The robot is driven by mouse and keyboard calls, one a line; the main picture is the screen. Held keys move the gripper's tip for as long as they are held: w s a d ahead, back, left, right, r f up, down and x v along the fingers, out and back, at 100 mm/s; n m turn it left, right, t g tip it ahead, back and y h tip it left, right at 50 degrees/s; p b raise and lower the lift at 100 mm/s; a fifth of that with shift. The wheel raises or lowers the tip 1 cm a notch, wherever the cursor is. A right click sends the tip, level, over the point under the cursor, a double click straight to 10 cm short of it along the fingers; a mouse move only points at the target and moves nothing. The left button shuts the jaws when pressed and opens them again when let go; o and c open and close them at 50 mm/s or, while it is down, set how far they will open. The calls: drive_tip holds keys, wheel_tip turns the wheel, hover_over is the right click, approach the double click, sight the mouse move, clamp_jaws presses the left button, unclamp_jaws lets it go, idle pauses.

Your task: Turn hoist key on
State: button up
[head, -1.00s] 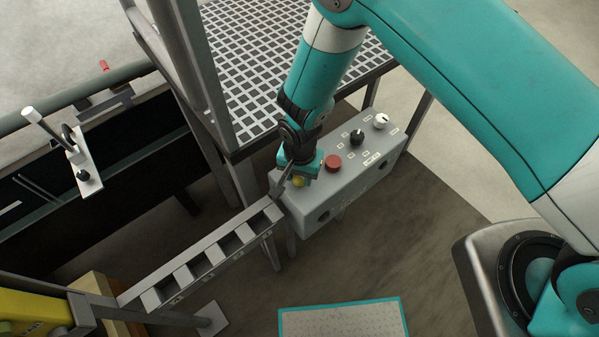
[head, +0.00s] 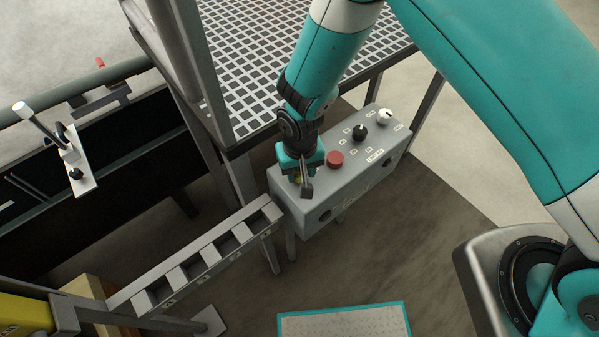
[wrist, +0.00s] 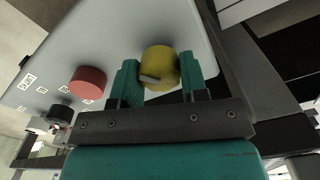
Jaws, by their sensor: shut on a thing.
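The hoist key is a yellow round knob (wrist: 160,60) with a small grey bar across its face, at the left end of the grey control box (head: 345,190). My gripper (wrist: 159,78) has one teal finger on each side of it in the wrist view and is shut on it. In the head view my gripper (head: 300,178) points down onto the box and hides most of the knob; only a bit of yellow shows. I cannot tell the exact angle of the key.
A red button (head: 335,159), a black knob (head: 359,132) and a white knob (head: 384,116) sit farther right on the box. A grated platform (head: 260,75) stands behind it. A slotted grey rack (head: 205,255) lies to the left.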

drive_tip(key=n+b, duration=0.2)
drive_tip(key=n, duration=0.3)
drive_tip(key=shift+n, duration=0.3)
drive_tip(key=n+b, duration=0.1)
drive_tip(key=n, duration=0.4)
drive_tip(key=shift+b, duration=0.35)
drive_tip(key=shift+n, duration=0.3)
drive_tip(key=o, duration=0.9)
wheel_tip(320, 180, up, 18)
drive_tip(key=b, duration=0.2)
drive_tip(key=shift+f, duration=0.25)
drive_tip(key=shift+s, duration=0.1)
